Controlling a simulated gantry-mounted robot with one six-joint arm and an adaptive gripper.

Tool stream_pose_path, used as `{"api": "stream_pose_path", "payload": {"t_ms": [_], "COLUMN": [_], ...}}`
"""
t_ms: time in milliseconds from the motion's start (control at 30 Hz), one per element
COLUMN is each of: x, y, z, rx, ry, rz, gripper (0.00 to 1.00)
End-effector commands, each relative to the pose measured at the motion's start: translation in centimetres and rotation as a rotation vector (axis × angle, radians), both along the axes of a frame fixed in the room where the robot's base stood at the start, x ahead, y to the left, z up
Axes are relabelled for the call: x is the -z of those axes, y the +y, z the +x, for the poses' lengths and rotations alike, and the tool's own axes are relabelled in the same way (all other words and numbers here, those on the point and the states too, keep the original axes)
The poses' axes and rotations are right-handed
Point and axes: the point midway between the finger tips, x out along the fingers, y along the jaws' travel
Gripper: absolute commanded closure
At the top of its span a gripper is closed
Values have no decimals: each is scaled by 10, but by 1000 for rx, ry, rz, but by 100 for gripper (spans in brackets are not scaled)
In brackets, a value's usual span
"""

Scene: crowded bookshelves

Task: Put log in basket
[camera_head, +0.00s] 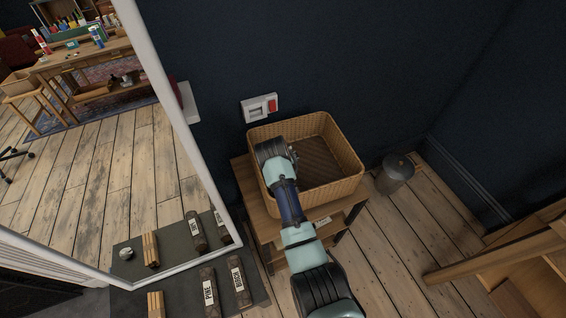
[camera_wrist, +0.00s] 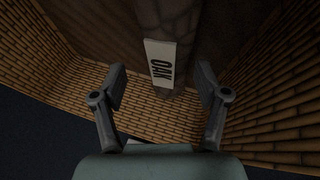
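A woven basket (camera_head: 336,188) stands on a small wooden stand. Its woven walls also surround the wrist view (camera_wrist: 270,105). A dark bark-covered log with a white label reading OAK (camera_wrist: 160,65) lies in the basket, its near end between my fingertips in the picture. My gripper (camera_wrist: 162,75) is open, with one finger on each side of the log and a visible gap to both. In the head view my arm reaches over the basket's left part and hides the gripper and the log.
Two labelled logs, one reading PINE (camera_head: 209,288) and one apparently BIRCH (camera_head: 238,276), lie on a dark surface by a mirror (camera_head: 168,130). A metal bin (camera_head: 396,174) stands right of the basket. A wall switch plate (camera_head: 259,107) is behind it. Wooden furniture (camera_head: 510,262) stands lower right.

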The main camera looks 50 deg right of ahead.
Motion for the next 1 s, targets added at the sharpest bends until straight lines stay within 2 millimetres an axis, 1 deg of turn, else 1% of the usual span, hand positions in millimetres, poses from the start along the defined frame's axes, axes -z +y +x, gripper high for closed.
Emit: {"api": "stream_pose_path", "payload": {"t_ms": [33,100,267,367,467,600,700,800,900,1000], "x": [11,12,12,4,-18,-55,-79,-96,-107,-112], "y": [2,3,3,2,7,23,33,42,48,51], "z": [-3,-4,-3,-3,-5,-13,-19,-24,-28,-30], "rx": [1,1,2,1,1,-1,-1,-1,-1,0], "ry": [9,9,9,8,6,4,3,3,5,4], "rz": [8,10,10,10,7,5,4,4,4,4], "gripper": [22,22,22,22,22,22,22,22,22,22]}}
